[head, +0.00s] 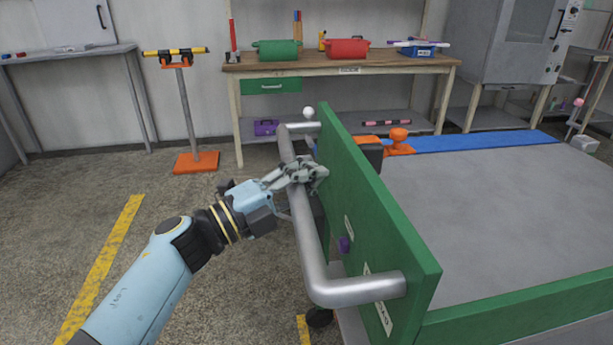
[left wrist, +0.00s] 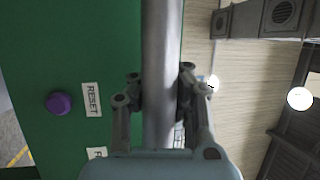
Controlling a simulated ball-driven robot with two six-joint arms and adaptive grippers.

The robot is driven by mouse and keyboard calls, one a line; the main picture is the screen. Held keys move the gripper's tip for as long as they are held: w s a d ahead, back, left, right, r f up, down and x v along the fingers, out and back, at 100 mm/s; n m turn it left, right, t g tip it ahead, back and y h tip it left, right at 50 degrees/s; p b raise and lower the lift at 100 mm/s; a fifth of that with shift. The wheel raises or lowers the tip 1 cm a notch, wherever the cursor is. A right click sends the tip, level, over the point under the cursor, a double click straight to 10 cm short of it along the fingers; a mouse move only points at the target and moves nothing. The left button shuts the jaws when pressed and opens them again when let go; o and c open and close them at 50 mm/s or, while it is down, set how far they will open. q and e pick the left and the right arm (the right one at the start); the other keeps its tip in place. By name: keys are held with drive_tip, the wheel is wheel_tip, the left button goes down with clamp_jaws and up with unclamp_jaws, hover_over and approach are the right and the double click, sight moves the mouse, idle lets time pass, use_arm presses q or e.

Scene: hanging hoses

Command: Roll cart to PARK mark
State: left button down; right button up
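The cart has a green end panel (head: 375,215) and a grey flat deck (head: 490,205). A thick grey metal push handle (head: 312,245) stands out from the panel's left side. A purple button (left wrist: 59,103) beside a RESET label (left wrist: 91,100) is on the panel. No PARK mark can be made out. My right gripper is not in view.
Yellow floor lines (head: 100,270) run left of the cart. An orange-based stand (head: 190,110) and a workbench (head: 345,62) with green and red boxes stand behind. Orange items (head: 398,140) and a blue strip (head: 470,141) lie beyond the panel. Floor at left is clear.

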use_arm(q)
drive_tip(key=shift+s+f, duration=0.15)
drive_tip(key=shift+f, duration=0.55)
drive_tip(key=c, duration=1.4)
unclamp_jaws()
drive_tip(key=o, duration=0.3)
drive_tip(key=shift+a+r, duration=0.1)
drive_tip(key=shift+o, duration=0.2)
drive_tip(key=shift+w+r, duration=0.15)
drive_tip(key=shift+w, duration=0.05)
drive_tip(key=v, duration=1.2)
drive_tip(key=shift+r, duration=0.1)
